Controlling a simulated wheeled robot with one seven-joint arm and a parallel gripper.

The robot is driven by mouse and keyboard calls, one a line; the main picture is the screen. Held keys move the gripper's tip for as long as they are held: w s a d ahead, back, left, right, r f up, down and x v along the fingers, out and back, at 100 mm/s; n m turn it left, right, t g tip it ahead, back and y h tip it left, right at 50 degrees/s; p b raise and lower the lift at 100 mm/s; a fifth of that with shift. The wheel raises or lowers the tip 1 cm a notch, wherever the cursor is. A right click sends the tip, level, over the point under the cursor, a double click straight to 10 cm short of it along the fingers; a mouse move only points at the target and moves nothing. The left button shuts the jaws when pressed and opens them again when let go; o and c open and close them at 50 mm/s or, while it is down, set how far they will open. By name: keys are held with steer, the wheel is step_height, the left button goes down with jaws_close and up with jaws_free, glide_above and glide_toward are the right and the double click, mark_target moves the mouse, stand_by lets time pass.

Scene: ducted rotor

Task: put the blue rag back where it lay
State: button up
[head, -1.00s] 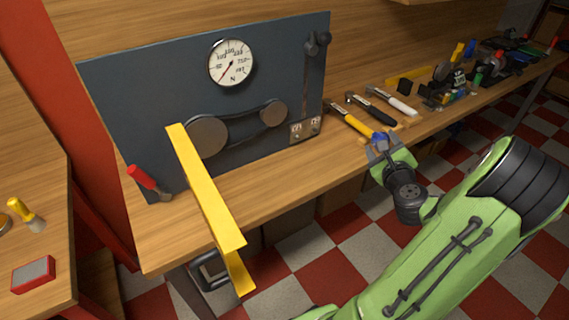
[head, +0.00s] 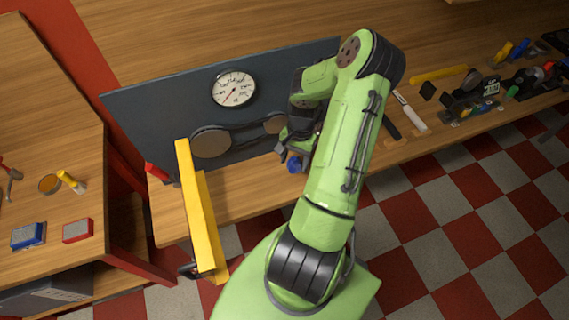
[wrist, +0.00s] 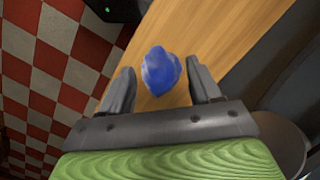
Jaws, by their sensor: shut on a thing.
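The blue rag (head: 294,164) is a small crumpled lump at my gripper (head: 290,156), in front of the dark panel's right part and above the wooden bench. In the wrist view the rag (wrist: 160,72) sits between the two fingers of my gripper (wrist: 163,80), with bench wood behind it. My gripper is shut on the rag. My arm hides part of the bench and panel to the right of the gripper. I cannot tell exactly how high the rag is above the bench.
The dark panel (head: 160,118) carries a gauge (head: 233,88) and a belt with pulleys. A long yellow bar (head: 200,215) stands across the bench's left end, beside a red-handled tool (head: 157,172). Hand tools (head: 410,112) lie to the right. Bench between bar and gripper is clear.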

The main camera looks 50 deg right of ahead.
steer(key=f, duration=1)
steer(key=shift+a+b, duration=0.2)
steer(key=shift+b, duration=0.15)
steer(key=o, duration=0.9)
steer(key=shift+o, duration=0.2)
steer(key=r, duration=0.4)
steer(key=d+r, duration=0.1)
steer(key=r, duration=0.7)
steer(key=shift+w+d, duration=0.2)
steer(key=shift+d, duration=0.2)
